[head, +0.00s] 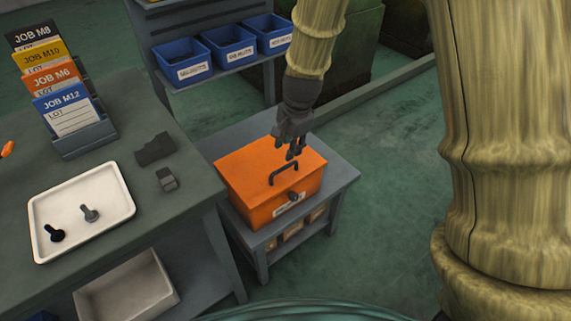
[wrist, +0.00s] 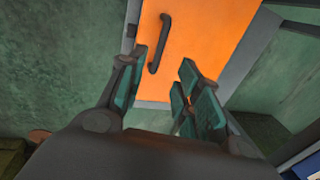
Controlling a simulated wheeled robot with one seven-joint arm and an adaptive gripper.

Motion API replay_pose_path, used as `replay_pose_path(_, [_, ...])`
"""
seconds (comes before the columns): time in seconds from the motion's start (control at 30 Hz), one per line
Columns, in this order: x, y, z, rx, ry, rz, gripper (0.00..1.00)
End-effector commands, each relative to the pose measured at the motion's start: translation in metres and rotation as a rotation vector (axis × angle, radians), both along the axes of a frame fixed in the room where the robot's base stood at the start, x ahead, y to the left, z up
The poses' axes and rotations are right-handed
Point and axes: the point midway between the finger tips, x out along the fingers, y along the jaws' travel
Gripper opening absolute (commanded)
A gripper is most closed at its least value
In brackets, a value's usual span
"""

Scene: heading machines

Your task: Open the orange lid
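The orange lid (head: 262,160) is the top of an orange box (head: 262,207) on a low grey table, and it lies closed. A dark handle (head: 285,172) stands up from the lid, and a dark latch or knob (head: 293,197) is on the box front. My gripper (head: 292,153) is above the lid, close to the handle. In the wrist view, my gripper (wrist: 165,90) has its fingers spread apart with nothing between them. The handle (wrist: 160,45) appears beyond the fingertips, nearer the left finger, against the orange lid (wrist: 205,45). Contact with the handle is not visible.
A grey workbench (head: 185,225) at left holds a white tray (head: 120,218) with two bolts and a rack of job cards (head: 85,140). Blue bins (head: 233,52) stand on a shelf behind. The green floor right of the low table is clear.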

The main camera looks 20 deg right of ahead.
Motion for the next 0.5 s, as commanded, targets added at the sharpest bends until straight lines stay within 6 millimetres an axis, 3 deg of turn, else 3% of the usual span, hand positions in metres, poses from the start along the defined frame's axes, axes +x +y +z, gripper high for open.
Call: replay_pose_path(0.5, [0.012, 0.005, -0.068, 0.0, 0.001, 0.002, 0.34])
